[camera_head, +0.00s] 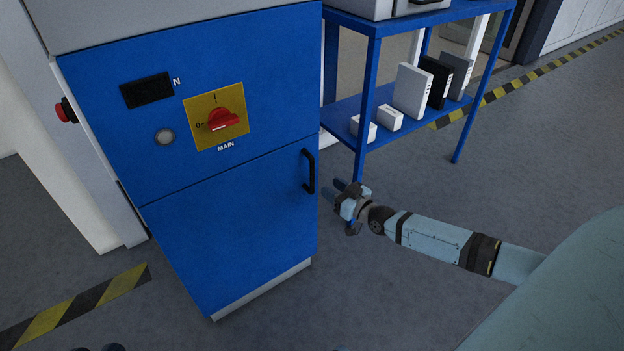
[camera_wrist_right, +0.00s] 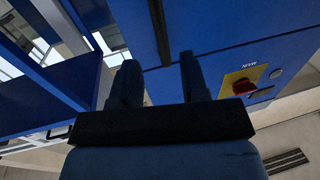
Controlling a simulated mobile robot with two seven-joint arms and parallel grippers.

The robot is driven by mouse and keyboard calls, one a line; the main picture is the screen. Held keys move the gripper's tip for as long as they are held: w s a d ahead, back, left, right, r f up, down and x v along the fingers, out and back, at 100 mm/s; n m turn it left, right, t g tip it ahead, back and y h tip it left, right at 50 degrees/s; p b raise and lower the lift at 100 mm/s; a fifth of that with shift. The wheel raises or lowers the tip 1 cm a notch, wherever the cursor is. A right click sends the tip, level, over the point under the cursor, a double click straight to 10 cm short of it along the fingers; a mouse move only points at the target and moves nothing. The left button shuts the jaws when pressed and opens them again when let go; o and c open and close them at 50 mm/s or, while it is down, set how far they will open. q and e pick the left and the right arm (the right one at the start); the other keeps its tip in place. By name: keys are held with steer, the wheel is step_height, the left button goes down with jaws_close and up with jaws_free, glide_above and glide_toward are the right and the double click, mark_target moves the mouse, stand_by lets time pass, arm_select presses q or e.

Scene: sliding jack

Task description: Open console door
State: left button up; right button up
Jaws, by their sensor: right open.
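The blue console door (camera_head: 240,230) is the lower front panel of the cabinet and looks closed. Its black vertical handle (camera_head: 309,171) is near the door's upper right edge. My right gripper (camera_head: 346,186) is open and empty, a little to the right of the handle and apart from it in the head view. In the right wrist view, the handle (camera_wrist_right: 158,30) appears as a dark bar ahead of the gap between the two fingers (camera_wrist_right: 160,82); the distance is hard to tell. My left gripper is not in view.
Above the door are a red main switch (camera_head: 222,119) on a yellow plate and a dark display (camera_head: 147,90). A blue shelf (camera_head: 380,105) with boxes stands close behind my right gripper. The grey floor (camera_head: 400,300) in front of the cabinet is clear.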

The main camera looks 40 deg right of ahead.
steer(key=w+b, duration=0.1)
steer(key=w, duration=0.3)
steer(key=b, duration=0.1)
glide_above(312, 190)
steer(key=shift+w+d, duration=0.25)
steer(key=shift+w, duration=0.1)
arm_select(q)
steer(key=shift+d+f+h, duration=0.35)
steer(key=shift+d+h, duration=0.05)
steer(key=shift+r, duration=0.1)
arm_select(e)
jaws_close()
